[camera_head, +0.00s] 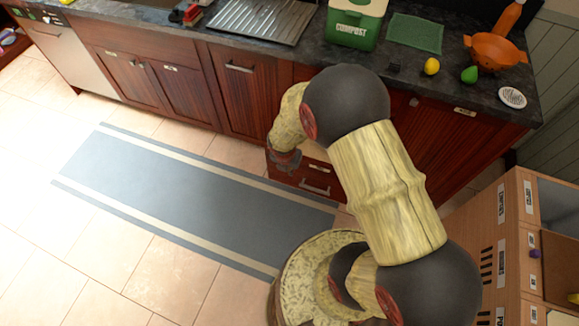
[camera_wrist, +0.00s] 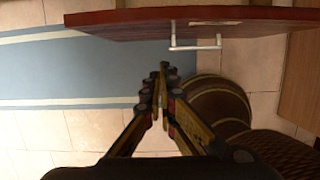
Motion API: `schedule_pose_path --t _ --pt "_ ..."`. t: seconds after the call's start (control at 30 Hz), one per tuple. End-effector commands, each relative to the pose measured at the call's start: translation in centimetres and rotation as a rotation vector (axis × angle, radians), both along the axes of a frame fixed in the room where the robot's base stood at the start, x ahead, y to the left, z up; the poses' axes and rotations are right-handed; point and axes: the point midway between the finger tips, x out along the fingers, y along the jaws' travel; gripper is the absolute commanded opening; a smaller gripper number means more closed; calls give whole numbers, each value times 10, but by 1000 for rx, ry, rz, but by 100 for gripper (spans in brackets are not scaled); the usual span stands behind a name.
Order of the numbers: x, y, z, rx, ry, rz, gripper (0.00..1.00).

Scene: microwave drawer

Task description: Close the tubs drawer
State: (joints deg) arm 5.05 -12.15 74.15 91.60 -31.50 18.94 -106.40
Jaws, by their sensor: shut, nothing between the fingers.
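A dark red wooden drawer front (camera_wrist: 120,24) with a pale bar handle (camera_wrist: 196,42) spans the top of the wrist view. A small label (camera_wrist: 215,22) on it is too small to read, so I cannot confirm that it is the tubs drawer. In the head view, a drawer front with a handle (camera_head: 315,188) shows low under the counter, partly covered by my arm. My gripper (camera_wrist: 162,68) is shut and empty, with its tips just short of the handle in the picture; contact cannot be told. In the head view the gripper (camera_head: 284,160) shows only in part.
A blue-grey mat (camera_head: 190,190) lies on the tiled floor before the cabinets. The counter holds a green compost bin (camera_head: 352,30), an orange colander (camera_head: 495,52) and fruit. A light wooden cabinet (camera_head: 490,230) stands at the right. Floor left of my gripper is clear.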

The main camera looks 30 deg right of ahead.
Motion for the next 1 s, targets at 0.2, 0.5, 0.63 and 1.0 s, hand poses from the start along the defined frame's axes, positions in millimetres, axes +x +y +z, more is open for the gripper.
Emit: schedule_pose_path --t 0.2,0.5,0.63,1.0 --pt "6 -9 -46 0 1 -1 0" --pt "30 -35 -46 0 -1 -4 0" --pt "33 -39 -45 -1 -1 -1 0" --pt "34 -39 -45 0 0 -1 0"
